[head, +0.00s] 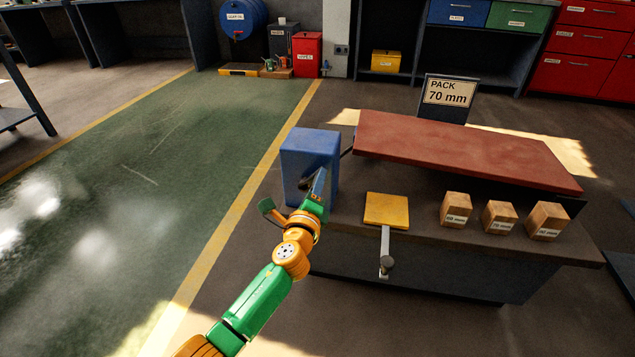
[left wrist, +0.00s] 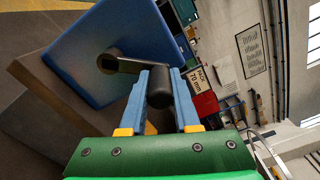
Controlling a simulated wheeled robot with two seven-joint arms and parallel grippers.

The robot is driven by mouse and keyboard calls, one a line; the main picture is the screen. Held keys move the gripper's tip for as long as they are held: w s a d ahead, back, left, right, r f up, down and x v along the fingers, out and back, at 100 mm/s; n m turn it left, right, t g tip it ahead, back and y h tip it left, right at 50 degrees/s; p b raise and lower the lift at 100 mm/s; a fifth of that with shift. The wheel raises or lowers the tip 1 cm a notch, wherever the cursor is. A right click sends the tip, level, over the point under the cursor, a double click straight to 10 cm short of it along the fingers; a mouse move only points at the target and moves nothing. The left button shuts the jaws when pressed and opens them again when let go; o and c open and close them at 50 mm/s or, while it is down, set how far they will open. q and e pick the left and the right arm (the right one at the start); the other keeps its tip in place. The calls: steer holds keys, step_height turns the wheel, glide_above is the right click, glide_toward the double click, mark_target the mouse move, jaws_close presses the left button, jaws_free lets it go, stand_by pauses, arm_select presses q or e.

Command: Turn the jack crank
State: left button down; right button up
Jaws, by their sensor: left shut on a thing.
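The jack is a blue box (head: 300,160) at the left end of the workbench (head: 440,262). In the left wrist view the blue box (left wrist: 85,50) shows a round dark hub (left wrist: 108,63) on its face, with a thin crank arm (left wrist: 130,65) reaching to a dark cylindrical handle (left wrist: 160,90). My left gripper (head: 318,182) is in front of the box and shut on the crank handle, which lies between its two blue fingers. In the head view the arm and gripper hide most of the crank. My right gripper is not in view.
A red slab (head: 455,145) lies over the bench's back. A sign (head: 449,93) reads "PACK 70 mm". The green floor (head: 130,190) at left is clear.

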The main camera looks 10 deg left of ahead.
arm_select(q)
steer(key=c, duration=0.6)
jaws_free()
steer(key=shift+c, duration=0.2)
steer(key=shift+s, duration=0.25)
steer(key=s+p, duration=0.2)
steer(key=s, duration=0.4)
steer(key=shift+s+p, duration=0.3)
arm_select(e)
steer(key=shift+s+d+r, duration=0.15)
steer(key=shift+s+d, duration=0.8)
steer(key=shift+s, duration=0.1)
arm_select(q)
steer(key=shift+a, duration=0.1)
